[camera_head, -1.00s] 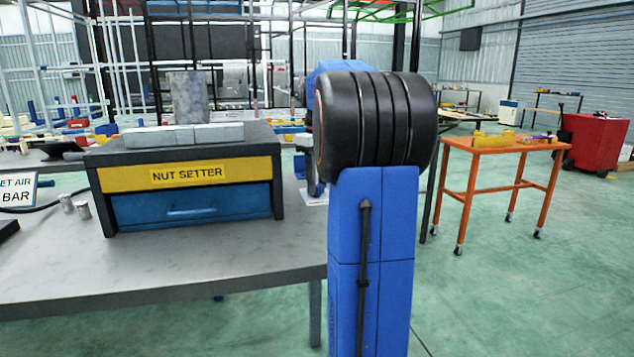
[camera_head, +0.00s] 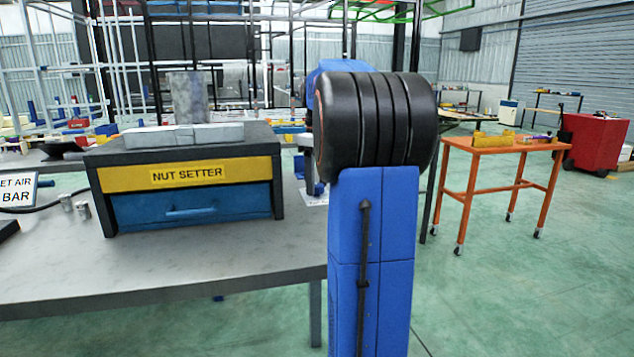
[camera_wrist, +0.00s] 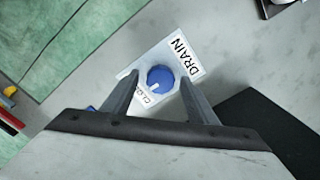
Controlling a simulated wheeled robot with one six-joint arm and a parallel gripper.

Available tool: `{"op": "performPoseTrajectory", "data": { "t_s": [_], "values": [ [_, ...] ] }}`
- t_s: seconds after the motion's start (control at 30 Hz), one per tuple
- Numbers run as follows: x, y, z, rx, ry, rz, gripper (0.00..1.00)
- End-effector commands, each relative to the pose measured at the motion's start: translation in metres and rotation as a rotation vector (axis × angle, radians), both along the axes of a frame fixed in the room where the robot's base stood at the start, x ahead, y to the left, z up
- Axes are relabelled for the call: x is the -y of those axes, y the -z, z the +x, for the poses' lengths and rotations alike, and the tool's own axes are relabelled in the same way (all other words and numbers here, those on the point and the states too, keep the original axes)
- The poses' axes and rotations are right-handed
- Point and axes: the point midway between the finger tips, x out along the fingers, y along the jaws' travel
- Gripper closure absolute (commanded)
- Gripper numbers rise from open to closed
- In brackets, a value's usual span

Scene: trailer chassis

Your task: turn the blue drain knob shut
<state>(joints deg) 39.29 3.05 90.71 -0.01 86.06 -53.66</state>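The blue drain knob (camera_wrist: 160,78) is round with a white mark near its lower-left edge in the wrist view. It sits on a white plate (camera_wrist: 183,57) lettered DRAIN, with a second label partly hidden near the left finger. My gripper (camera_wrist: 160,80) is open, one finger on each side of the knob. I cannot tell whether the fingers touch it. In the head view my blue arm hides most of this area. Only a bit of the white plate (camera_head: 314,198) shows beside it.
The plate lies on a grey tabletop (camera_head: 200,260). A NUT SETTER box (camera_head: 187,175) with a blue drawer stands to the left. A black flat thing (camera_wrist: 262,125) lies right of the gripper in the wrist view. Green floor (camera_wrist: 70,40) shows past the table edge.

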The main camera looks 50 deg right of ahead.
Motion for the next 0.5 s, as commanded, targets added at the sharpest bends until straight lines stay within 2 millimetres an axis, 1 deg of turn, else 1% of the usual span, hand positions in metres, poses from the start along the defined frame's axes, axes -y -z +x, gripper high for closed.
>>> {"op": "performPoseTrajectory", "data": {
  "t_s": [0.27, 0.37, 0.5],
  "values": [
    [0.000, -0.001, 0.000, -0.001, 0.000, 0.001, 0.48],
    [0.000, -0.007, 0.000, -0.001, 0.000, 0.001, 0.48],
    [0.000, -0.027, 0.000, 0.000, 0.001, 0.000, 0.48]
  ]
}}
